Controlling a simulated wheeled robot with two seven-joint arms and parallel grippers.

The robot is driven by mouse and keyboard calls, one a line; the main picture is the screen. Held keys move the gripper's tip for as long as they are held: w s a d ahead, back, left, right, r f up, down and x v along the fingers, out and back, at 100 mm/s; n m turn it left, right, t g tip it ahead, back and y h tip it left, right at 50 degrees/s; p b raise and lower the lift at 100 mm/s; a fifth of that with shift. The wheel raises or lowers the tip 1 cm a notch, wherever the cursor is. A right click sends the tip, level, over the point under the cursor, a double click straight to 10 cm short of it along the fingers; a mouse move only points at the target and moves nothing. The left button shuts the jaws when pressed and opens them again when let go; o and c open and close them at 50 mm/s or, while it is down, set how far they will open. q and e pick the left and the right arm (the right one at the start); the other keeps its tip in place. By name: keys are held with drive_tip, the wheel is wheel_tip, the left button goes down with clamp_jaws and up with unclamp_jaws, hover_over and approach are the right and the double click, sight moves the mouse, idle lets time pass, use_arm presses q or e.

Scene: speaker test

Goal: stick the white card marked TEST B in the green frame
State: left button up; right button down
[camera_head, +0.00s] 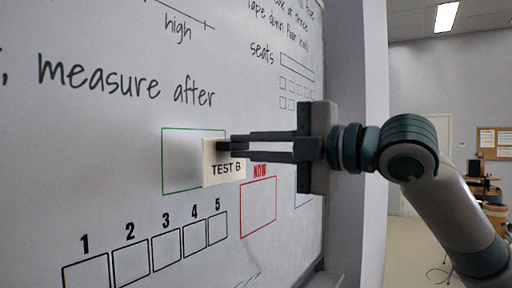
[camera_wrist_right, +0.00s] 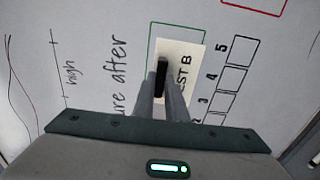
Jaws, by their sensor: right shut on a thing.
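The white card marked TEST B (camera_head: 224,179) is at the tips of my right gripper (camera_head: 226,146), which comes in from the right and is shut on it. A dark piece shows at the fingertips against the card. The green frame (camera_head: 163,160) is an outline on the whiteboard. In the head view the card covers the frame's right part and reaches past its right side. In the wrist view the card (camera_wrist_right: 187,58) overlaps the green frame (camera_wrist_right: 178,25), which shows above and left of it. I cannot tell whether the card touches the board. My left gripper is not in view.
The whiteboard (camera_head: 90,140) carries handwriting, a red frame (camera_head: 258,206) marked NOW and a row of numbered black boxes (camera_head: 132,262) below. A blue outline is partly hidden behind my right gripper. The board's right edge adjoins a pale wall; open room lies beyond.

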sight(239, 145)
drive_tip(key=shift+x, duration=1.45)
drive_tip(key=shift+w+a, duration=0.15)
drive_tip(key=shift+a, duration=0.15)
drive_tip(key=shift+p+x, duration=0.5)
drive_tip(key=shift+x, duration=0.55)
drive_tip(key=shift+w+a, duration=0.4)
drive_tip(key=c, duration=1.7)
unclamp_jaws()
drive_tip(key=shift+o, duration=0.6)
drive_tip(key=shift+o, duration=1.4)
